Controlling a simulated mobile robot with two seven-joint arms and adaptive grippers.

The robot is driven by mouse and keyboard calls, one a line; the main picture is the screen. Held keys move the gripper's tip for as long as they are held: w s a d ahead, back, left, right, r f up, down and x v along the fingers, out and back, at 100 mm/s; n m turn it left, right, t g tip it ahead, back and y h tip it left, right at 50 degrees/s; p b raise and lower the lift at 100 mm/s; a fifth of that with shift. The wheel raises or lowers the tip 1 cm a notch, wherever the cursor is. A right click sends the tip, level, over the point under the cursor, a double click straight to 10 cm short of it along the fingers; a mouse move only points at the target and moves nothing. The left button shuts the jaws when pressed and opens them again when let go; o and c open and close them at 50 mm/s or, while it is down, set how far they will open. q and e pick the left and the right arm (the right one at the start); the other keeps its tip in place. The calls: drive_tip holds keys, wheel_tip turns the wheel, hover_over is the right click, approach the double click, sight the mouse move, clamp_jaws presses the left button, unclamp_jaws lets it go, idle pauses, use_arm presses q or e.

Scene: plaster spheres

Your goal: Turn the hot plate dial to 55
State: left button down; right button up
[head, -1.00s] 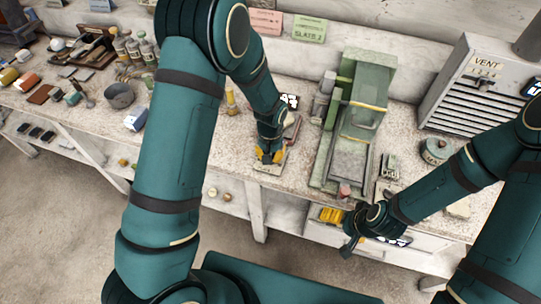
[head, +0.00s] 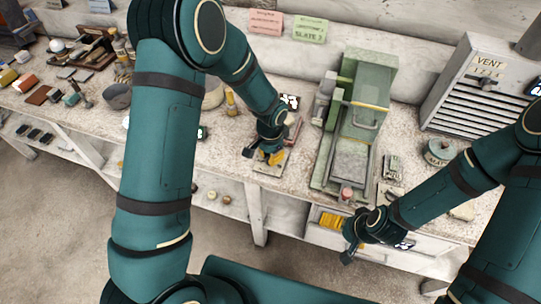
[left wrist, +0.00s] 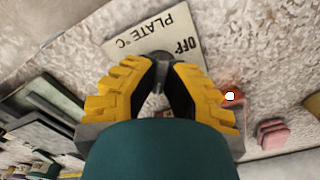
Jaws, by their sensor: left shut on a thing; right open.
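The hot plate's pale control panel (head: 267,168) shows under my left gripper on the bench. In the left wrist view the panel (left wrist: 150,32) carries the lettering "PLATE °C" and "OFF", seen tilted. My left gripper (head: 266,157) points down, its yellow fingers shut on the grey dial (left wrist: 162,59). The fingers also show in the left wrist view (left wrist: 160,85); they cover most of the dial, and I cannot read its setting. My right gripper (head: 350,252) is open and empty, in front of the bench's front edge.
A green machine (head: 352,125) stands on the bench right of my left gripper. A vent box (head: 478,85) and a round tin (head: 438,152) are further right. A grey pot (head: 117,97) and small tools crowd the left.

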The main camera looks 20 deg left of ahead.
idle(0.4)
use_arm(q)
drive_tip(key=c, duration=1)
unclamp_jaws()
drive_tip(key=shift+c, duration=0.2)
wheel_tip(320, 180, up, 12)
